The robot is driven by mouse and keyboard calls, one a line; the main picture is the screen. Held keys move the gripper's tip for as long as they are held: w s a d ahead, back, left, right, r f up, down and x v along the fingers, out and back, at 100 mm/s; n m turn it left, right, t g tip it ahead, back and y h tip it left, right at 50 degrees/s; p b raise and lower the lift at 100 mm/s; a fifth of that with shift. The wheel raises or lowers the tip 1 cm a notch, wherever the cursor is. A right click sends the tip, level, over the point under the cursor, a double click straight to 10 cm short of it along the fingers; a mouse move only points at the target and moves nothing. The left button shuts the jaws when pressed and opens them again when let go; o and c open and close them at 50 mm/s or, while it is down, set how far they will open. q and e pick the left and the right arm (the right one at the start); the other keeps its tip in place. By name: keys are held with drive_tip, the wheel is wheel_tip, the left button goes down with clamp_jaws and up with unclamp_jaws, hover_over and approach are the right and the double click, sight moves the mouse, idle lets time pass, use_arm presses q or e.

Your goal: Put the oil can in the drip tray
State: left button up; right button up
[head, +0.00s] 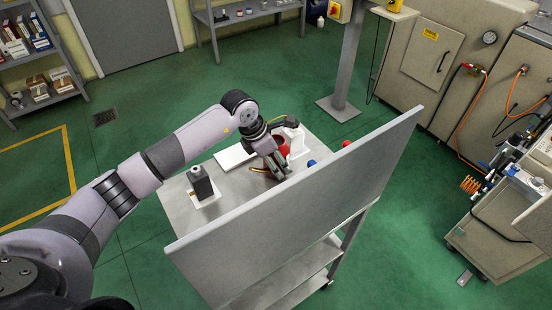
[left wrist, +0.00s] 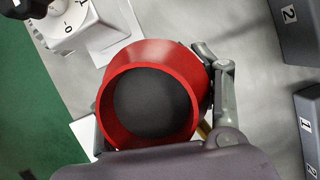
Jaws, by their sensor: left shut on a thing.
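My left gripper (head: 277,166) reaches down over the metal cart top. In the left wrist view, its fingers lie on both sides of a red round object (left wrist: 150,58) with a dark round face, and are shut on it. I take this to be the oil can. Its red side shows in the head view (head: 283,149), partly hidden by the gripper. A thin yellowish curved piece shows beside the gripper. A flat white tray-like piece (head: 230,158) lies left of the gripper; I cannot tell whether it is the drip tray. My right gripper is not in view.
A dark block-like object (head: 201,184) stands at the cart's left. A white dial device (left wrist: 85,25) stands close to the red object. Blue (head: 311,163) and red (head: 346,143) knobs are to the right. A tall grey panel (head: 300,190) hides the cart's near side.

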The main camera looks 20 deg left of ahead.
use_arm(q)
drive_tip(key=c, duration=0.9)
drive_tip(key=shift+r, duration=0.1)
